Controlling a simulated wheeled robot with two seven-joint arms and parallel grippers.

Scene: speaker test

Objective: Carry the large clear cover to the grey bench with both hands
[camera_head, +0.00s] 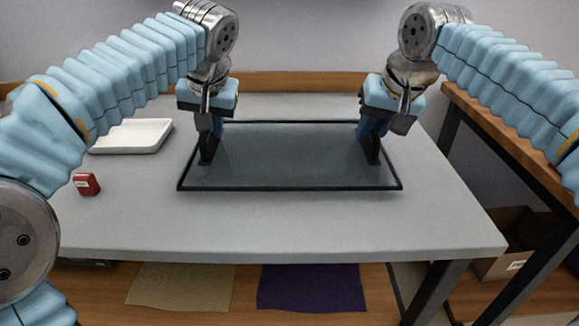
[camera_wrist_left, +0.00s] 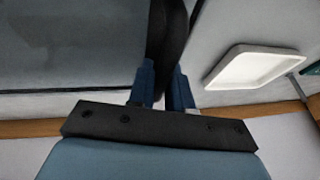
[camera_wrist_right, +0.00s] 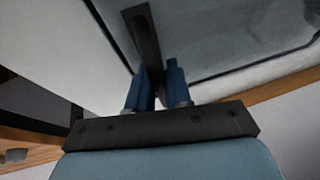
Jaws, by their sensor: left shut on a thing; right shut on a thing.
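The large clear cover (camera_head: 290,160) is a wide see-through pane with a dark rim and a black handle on each side. It lies level over the grey bench (camera_head: 270,225); I cannot tell whether it touches the top. My left gripper (camera_head: 214,132) is shut on the left handle, which also shows in the left wrist view (camera_wrist_left: 170,40). My right gripper (camera_head: 371,132) is shut on the right handle, which also shows in the right wrist view (camera_wrist_right: 145,38). The fingers partly hide both handles.
A white tray (camera_head: 131,136) and a small red box (camera_head: 87,184) stand on the bench, left of the cover. A wooden-topped table (camera_head: 500,120) stands to the right. A cardboard box (camera_head: 508,240) is below it. The bench front is clear.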

